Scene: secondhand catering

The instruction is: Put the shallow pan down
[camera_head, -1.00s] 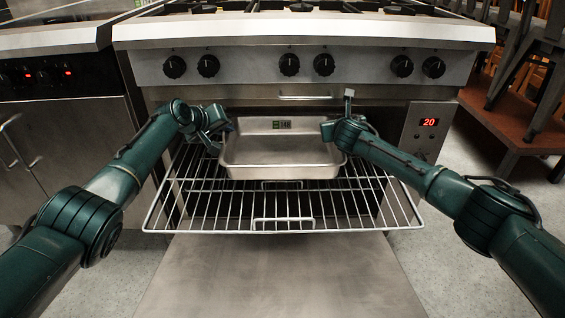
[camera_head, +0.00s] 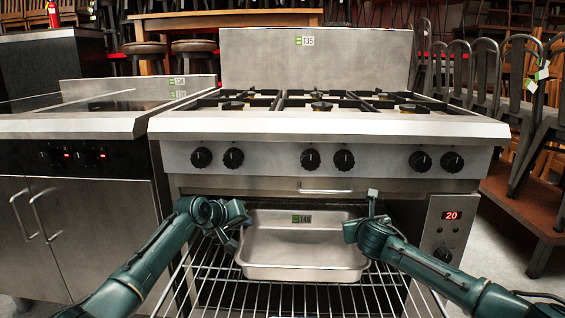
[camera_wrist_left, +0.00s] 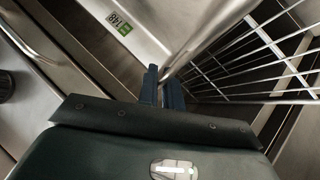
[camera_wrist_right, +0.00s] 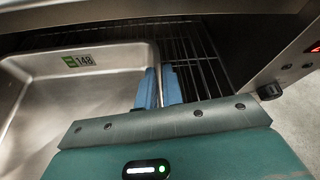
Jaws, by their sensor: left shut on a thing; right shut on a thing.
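The shallow pan (camera_head: 302,250) is a rectangular metal pan with a green and white tag reading 148. It is at the oven opening, over the wire rack (camera_head: 330,300); whether it touches the rack I cannot tell. My left gripper (camera_head: 238,228) is shut on the pan's left rim, and its fingers show at the rim in the left wrist view (camera_wrist_left: 163,88). My right gripper (camera_head: 358,228) is at the pan's right rim, shut on it; its fingers also show in the right wrist view (camera_wrist_right: 158,88). The pan looks empty and about level.
The stove top (camera_head: 330,122) with several burners is above the oven. A second unit (camera_head: 85,230) stands at the left. An oven panel (camera_head: 448,225) with a red display reading 20 is at the right. Stacked chairs (camera_head: 500,80) stand on a brown platform (camera_head: 525,205). The stove top's front ledge is bare.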

